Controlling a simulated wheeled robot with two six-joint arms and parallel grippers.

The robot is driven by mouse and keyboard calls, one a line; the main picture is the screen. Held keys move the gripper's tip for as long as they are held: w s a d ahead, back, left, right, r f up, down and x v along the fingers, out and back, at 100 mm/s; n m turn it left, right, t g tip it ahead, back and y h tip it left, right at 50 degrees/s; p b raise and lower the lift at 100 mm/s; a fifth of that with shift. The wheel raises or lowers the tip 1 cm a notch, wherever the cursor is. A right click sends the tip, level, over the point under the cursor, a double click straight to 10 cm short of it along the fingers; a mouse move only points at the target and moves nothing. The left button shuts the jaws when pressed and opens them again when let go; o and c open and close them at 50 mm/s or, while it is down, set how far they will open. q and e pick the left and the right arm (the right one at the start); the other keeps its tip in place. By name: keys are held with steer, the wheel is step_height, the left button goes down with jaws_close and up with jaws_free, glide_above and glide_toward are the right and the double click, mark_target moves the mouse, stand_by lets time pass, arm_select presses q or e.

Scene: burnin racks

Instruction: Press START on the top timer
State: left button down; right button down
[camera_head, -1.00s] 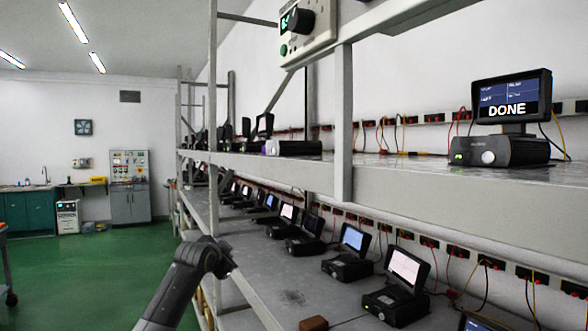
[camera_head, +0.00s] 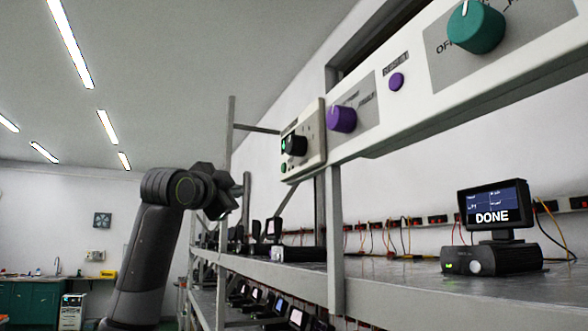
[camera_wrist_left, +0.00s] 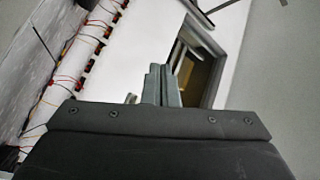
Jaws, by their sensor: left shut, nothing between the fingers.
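A light timer panel (camera_head: 313,148) hangs at the top of the rack in the head view. It carries a black knob (camera_head: 296,145), a small green display partly behind the knob, and a green button (camera_head: 284,168) at its lower left. Its lettering is too small to read. My left gripper (camera_head: 232,200) is raised left of the panel, apart from it, with its fingers hard to make out there. In the left wrist view its two fingers (camera_wrist_left: 162,80) are together with nothing between them. The timer cannot be made out in the wrist view. My right gripper is out of view.
A long white beam with a purple knob (camera_head: 341,119), a purple button (camera_head: 397,82) and a teal knob (camera_head: 476,27) runs right of the panel. A grey upright (camera_head: 335,240) stands below. A black device showing DONE (camera_head: 492,217) sits on the shelf (camera_head: 430,290). Open room lies left.

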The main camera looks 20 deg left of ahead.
mark_target(283, 168)
arm_select(q)
steer(key=s+d+r+t, duration=0.1)
steer(key=s+r, duration=0.4)
steer(key=shift+s+d+m+h, duration=0.35)
steer(key=shift+m+h, duration=0.05)
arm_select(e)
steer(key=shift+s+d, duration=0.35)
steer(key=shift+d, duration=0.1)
arm_select(q)
steer(key=shift+r, duration=0.1)
steer(key=shift+w, duration=0.1)
